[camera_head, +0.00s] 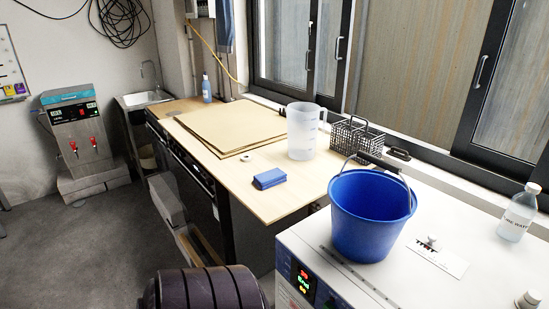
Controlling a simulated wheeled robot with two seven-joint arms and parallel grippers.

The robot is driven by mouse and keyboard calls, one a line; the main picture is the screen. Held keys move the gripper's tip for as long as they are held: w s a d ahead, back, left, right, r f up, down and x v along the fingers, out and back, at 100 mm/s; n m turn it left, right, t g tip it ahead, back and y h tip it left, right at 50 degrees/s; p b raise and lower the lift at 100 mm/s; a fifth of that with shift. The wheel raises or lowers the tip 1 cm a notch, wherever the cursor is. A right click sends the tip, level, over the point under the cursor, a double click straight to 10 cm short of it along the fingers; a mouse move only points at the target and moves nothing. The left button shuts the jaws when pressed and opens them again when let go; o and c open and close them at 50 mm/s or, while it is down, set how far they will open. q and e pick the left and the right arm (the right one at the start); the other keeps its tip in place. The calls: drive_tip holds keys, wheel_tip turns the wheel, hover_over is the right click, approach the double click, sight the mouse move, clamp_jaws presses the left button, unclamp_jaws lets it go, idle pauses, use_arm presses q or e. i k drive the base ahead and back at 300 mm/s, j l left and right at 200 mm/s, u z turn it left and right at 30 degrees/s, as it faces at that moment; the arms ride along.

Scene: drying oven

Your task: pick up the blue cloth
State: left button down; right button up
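The blue cloth (269,179) lies folded into a small flat block on the light wooden counter (238,186), near its front edge. It is fully in view and nothing touches it from above. Neither my left nor my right gripper shows in the head view.
A clear measuring jug (303,132) and a black wire basket (352,143) stand behind the cloth. Brown board sheets (229,124) lie to its left, with a white roll (246,157) nearby. A blue bucket (368,217) stands on the white oven (312,241) at right.

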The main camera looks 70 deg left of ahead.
sight(270, 177)
drive_tip(key=u, duration=2.25)
drive_tip(key=i+j+z, duration=0.15)
